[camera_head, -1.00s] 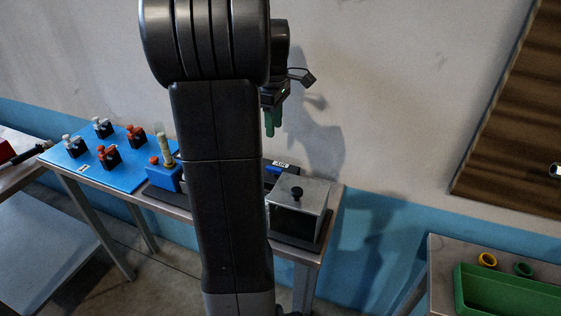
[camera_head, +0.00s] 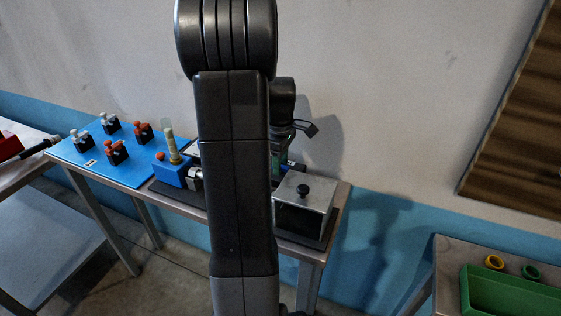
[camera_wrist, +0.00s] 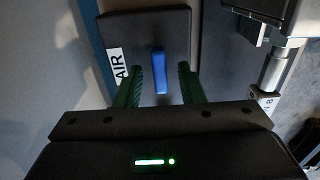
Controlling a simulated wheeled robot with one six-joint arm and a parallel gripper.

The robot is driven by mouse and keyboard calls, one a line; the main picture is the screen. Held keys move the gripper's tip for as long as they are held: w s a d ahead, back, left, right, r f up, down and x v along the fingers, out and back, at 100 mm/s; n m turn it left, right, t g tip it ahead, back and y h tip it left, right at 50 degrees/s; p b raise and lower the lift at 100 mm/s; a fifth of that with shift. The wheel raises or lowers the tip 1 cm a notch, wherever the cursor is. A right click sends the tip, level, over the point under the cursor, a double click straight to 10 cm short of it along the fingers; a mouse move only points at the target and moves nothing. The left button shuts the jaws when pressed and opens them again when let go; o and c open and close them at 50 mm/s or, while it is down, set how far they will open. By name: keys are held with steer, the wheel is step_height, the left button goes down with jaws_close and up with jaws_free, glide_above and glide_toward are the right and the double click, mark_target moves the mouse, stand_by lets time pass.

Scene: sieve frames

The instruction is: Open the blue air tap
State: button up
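The blue air tap (camera_wrist: 159,72) is a narrow blue lever on a dark block (camera_wrist: 178,30) with a white "AIR" label (camera_wrist: 118,66), seen in the wrist view. My gripper (camera_wrist: 163,80) is open, with one green finger on each side of the lever and a gap showing on both sides. The lever lies lengthwise between the fingers.
A metal box with a black knob (camera_head: 303,207) stands just right of the tap. Left are a blue unit with a clear tube (camera_head: 172,174) and a blue board (camera_head: 77,153) bearing several red and grey clamps. A green bin (camera_head: 510,292) sits far right.

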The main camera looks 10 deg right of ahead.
jaws_close()
steer(key=shift+m, duration=0.3)
steer(key=m+p, duration=0.1)
steer(key=m, duration=0.3)
steer(key=shift+r, duration=0.1)
steer(key=m+p, duration=0.1)
steer(key=m, duration=0.3)
steer(key=shift+m, duration=0.4)
steer(key=m, duration=0.4)
steer(key=shift+m+p, duration=0.4)
steer(key=shift+m, duration=1.8)
